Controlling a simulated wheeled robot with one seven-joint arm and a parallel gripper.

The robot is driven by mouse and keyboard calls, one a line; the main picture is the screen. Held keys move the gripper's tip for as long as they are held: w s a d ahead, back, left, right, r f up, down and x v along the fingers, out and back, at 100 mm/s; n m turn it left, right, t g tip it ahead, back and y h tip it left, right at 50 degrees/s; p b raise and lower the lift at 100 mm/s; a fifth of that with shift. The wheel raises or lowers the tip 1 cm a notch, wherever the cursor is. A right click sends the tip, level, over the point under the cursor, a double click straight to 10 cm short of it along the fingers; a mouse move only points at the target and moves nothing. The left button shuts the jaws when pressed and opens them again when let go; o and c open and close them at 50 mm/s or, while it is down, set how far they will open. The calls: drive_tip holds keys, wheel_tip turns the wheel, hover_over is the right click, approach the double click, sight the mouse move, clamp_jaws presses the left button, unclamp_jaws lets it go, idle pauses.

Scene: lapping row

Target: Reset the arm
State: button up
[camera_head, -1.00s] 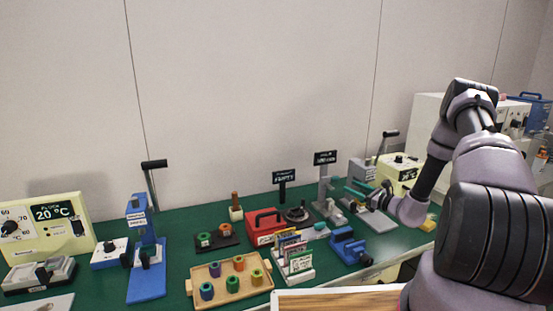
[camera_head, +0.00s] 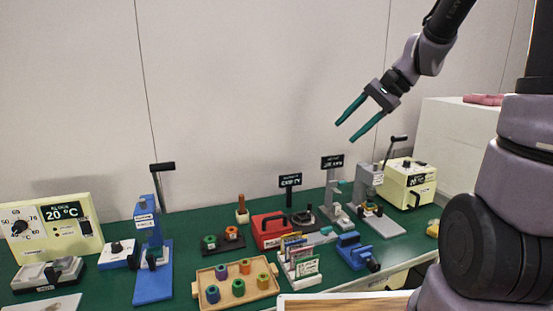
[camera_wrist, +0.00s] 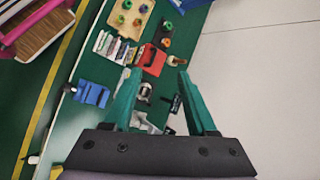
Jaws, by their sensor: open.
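My gripper (camera_head: 357,119) is raised above the right part of the green bench, in front of the pale wall. Its two teal fingers are spread and nothing is between them. In the wrist view the open gripper (camera_wrist: 153,88) points down toward the bench, with the bench items well below and apart from the fingers. My arm comes in from the upper right in the head view.
The green bench (camera_head: 195,262) bears a blue lever press (camera_head: 152,260), a wooden tray (camera_head: 262,294) of coloured rings, a red box (camera_head: 270,230), a card rack (camera_head: 300,283), a blue vise (camera_head: 355,252) and a cream instrument (camera_head: 412,180). The air above is clear.

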drive_tip(key=s+d+r+n+t+h, duration=0.2)
drive_tip(key=s+d+r+h, duration=0.1)
drive_tip(key=s, duration=0.4)
drive_tip(key=s+d+r+n+t+h, duration=0.2)
drive_tip(key=s+d+r+t+h, duration=0.1)
drive_tip(key=s, duration=0.3)
drive_tip(key=shift+s+r, duration=0.4)
drive_tip(key=shift+r, duration=0.5)
